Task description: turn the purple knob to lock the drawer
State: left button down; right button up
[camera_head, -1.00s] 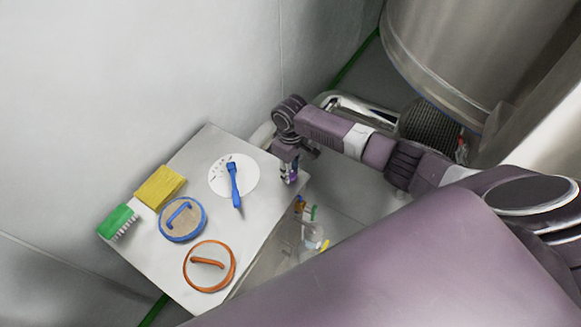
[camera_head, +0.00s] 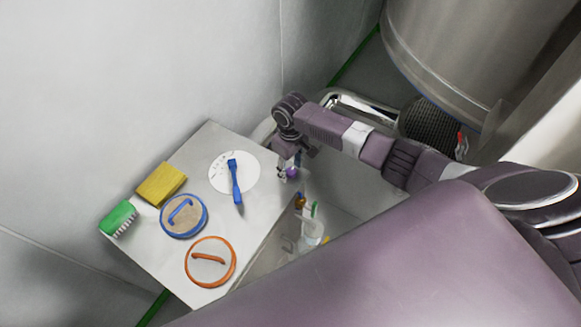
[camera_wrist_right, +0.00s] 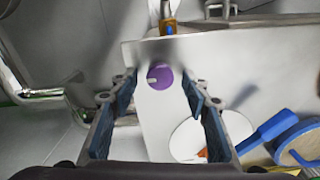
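The purple knob (camera_head: 291,172) sits at the right edge of the white cabinet top (camera_head: 255,215). It also shows in the right wrist view as a purple disc (camera_wrist_right: 159,77) with a small pale pointer. My right gripper (camera_head: 288,172) is over the knob from above. In the right wrist view its two fingers (camera_wrist_right: 160,92) are spread wide, one to each side of the knob, with clear gaps. The drawer (camera_head: 305,240) is on the cabinet's right side; bottles show there, and I cannot tell how far it is open. My left gripper is not in view.
On the cabinet top are a blue brush (camera_head: 235,180) on a white disc, a yellow sponge (camera_head: 160,184), a green brush (camera_head: 118,218), a blue-rimmed lid (camera_head: 204,218) and an orange-rimmed lid (camera_head: 232,275). A large steel vessel (camera_head: 440,50) stands at the back right.

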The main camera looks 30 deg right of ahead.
aim_at(290, 171)
notch_tip(290, 171, up, 12)
dwell(0.6)
jog(key=shift+f, duration=0.1)
